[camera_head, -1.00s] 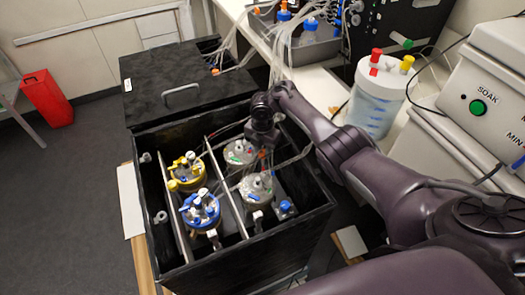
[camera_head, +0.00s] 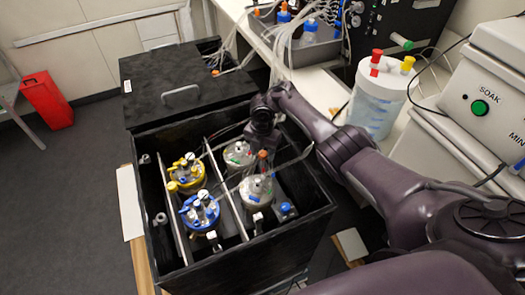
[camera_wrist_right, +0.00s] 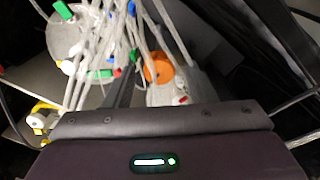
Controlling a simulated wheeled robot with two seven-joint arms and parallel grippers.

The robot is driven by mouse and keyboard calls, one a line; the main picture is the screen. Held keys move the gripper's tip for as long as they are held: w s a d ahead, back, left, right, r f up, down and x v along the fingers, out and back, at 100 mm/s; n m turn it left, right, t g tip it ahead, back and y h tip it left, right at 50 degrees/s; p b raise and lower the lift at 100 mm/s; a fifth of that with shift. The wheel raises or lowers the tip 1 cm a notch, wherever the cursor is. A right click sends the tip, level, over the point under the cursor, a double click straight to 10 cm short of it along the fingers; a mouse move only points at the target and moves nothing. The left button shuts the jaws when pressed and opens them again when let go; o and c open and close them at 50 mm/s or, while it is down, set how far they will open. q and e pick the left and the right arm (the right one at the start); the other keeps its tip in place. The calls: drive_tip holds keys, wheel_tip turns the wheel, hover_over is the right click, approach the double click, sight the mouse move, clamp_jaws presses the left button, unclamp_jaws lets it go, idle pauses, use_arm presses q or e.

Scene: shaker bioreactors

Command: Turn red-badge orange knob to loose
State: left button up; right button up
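A small orange knob (camera_head: 262,154) shows at the tip of my right gripper (camera_head: 262,145), over the right-hand row of vessels in the black box. In the right wrist view the orange knob (camera_wrist_right: 158,68) is larger, partly crossed by pale tubes, with a small red mark (camera_wrist_right: 182,99) below it on a pale surface. A dark finger (camera_wrist_right: 125,88) of my right gripper lies just left of the knob. Whether the fingers touch the knob or are closed cannot be made out. My left gripper is not in view.
The black box (camera_head: 235,250) has thin upright dividers. It holds a yellow-topped vessel (camera_head: 187,172), a blue-topped vessel (camera_head: 200,212) and two grey-lidded vessels, front (camera_head: 256,188) and rear (camera_head: 239,154). Loose tubes cross the wrist view. A white canister (camera_head: 377,100) stands to the right.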

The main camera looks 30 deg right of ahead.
drive_tip(key=shift+r, duration=0.15)
wheel_tip(320, 180, up, 8)
drive_tip(key=shift+f+p, duration=0.2)
drive_tip(key=shift+p, duration=0.6)
